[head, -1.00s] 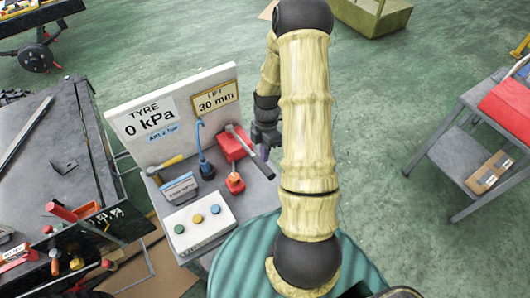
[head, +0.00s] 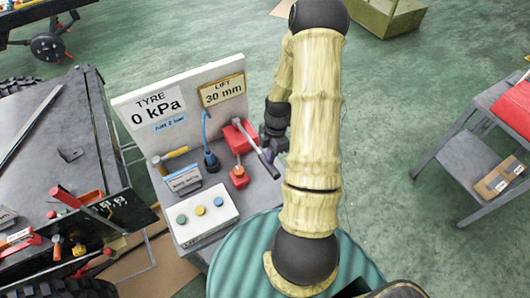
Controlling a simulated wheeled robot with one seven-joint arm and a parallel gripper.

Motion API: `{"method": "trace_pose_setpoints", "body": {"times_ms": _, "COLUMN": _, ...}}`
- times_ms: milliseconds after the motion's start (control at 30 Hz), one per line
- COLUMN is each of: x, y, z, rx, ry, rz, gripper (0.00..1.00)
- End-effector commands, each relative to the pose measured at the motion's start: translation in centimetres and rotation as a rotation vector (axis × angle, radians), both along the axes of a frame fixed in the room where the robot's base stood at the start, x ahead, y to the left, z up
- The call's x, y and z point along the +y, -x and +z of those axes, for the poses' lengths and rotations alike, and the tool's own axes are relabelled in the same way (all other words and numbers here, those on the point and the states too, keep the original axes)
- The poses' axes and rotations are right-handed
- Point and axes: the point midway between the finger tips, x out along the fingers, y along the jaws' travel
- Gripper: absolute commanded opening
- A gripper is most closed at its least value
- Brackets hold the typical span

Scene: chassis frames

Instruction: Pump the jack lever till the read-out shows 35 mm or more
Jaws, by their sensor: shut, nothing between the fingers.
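The red jack (head: 233,135) stands at the right end of the grey bench top. Its lever (head: 257,154) slants down to the right, towards the bench's right edge. The lift read-out (head: 222,90) on the upright panel shows 30 mm. My gripper (head: 275,156) is shut and empty, close beside the lever's outer end. Whether it touches the lever I cannot tell. My arm hides part of the gripper and the floor behind it.
The tyre read-out (head: 156,107) shows 0 kPa. A button box (head: 204,216), a hammer (head: 168,157), a blue-hosed nozzle (head: 209,158) and a small red piece (head: 239,177) crowd the bench. A grey trolley (head: 470,160) stands right; floor between is open.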

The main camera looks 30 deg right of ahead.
Motion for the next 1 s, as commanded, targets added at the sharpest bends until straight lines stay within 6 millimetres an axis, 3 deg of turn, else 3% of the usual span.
{"method": "trace_pose_setpoints", "body": {"times_ms": 167, "x": -0.8, "y": 0.9, "z": -2.3, "rx": -0.025, "ry": 0.0, "rz": -0.022, "gripper": 0.0}}
{"method": "trace_pose_setpoints", "body": {"times_ms": 600, "x": -0.7, "y": 1.7, "z": -9.1, "rx": -0.023, "ry": -0.001, "rz": -0.021, "gripper": 0.0}}
{"method": "trace_pose_setpoints", "body": {"times_ms": 767, "x": -0.7, "y": 1.8, "z": -10.3, "rx": -0.021, "ry": -0.002, "rz": -0.021, "gripper": 0.0}}
{"method": "trace_pose_setpoints", "body": {"times_ms": 1000, "x": -0.7, "y": 2.0, "z": -10.5, "rx": -0.016, "ry": -0.002, "rz": -0.021, "gripper": 0.0}}
